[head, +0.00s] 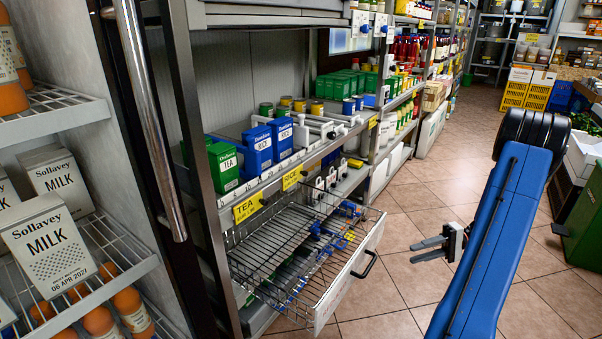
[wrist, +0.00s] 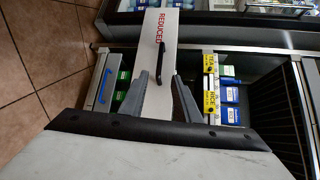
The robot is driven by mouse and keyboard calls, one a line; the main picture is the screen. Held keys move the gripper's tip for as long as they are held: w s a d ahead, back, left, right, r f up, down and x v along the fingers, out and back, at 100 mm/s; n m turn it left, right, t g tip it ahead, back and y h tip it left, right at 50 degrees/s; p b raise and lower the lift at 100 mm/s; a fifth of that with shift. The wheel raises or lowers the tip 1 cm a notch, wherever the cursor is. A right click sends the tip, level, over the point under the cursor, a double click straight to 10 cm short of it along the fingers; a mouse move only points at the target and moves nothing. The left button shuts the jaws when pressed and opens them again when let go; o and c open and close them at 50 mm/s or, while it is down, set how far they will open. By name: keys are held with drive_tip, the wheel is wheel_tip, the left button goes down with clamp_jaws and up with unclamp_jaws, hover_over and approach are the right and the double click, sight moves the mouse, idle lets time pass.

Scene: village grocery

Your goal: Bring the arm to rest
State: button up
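My gripper (head: 414,252) is open and empty, out over the aisle to the right of the pulled-out wire drawer, with its fingers pointing left. My blue arm (head: 505,235) is extended on the right side of the head view. In the wrist view my two fingers (wrist: 160,85) are spread apart with nothing between them. The drawer's white front (head: 345,280) with its black handle (head: 365,265) lies beyond the fingertips, apparently apart from them. It also shows in the wrist view (wrist: 160,60), marked REDUCED.
The wire drawer (head: 285,245) juts into the aisle, seemingly empty. Above it a shelf holds green TEA boxes (head: 223,168) and blue RICE boxes (head: 257,148). A milk shelf (head: 100,250) stands close on the left. A green bin (head: 582,220) stands at the right. The tiled floor (head: 410,200) between is clear.

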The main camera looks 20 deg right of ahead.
drive_tip(key=s+a+r+n+g+h, duration=0.15)
drive_tip(key=a+r+h, duration=0.35)
drive_tip(key=a, duration=0.5)
drive_tip(key=s+a+r+n+g+h, duration=0.1)
drive_tip(key=a+r+g+h, duration=0.2)
drive_tip(key=a+r, duration=0.5)
drive_tip(key=s+a+r+t+h, duration=0.3)
drive_tip(key=s+a+h, duration=0.1)
drive_tip(key=s+a, duration=0.2)
drive_tip(key=s+a+r+t+h, duration=0.4)
drive_tip(key=s+a, duration=0.3)
drive_tip(key=shift+a+n, duration=0.15)
drive_tip(key=shift+n, duration=0.3)
idle(0.7)
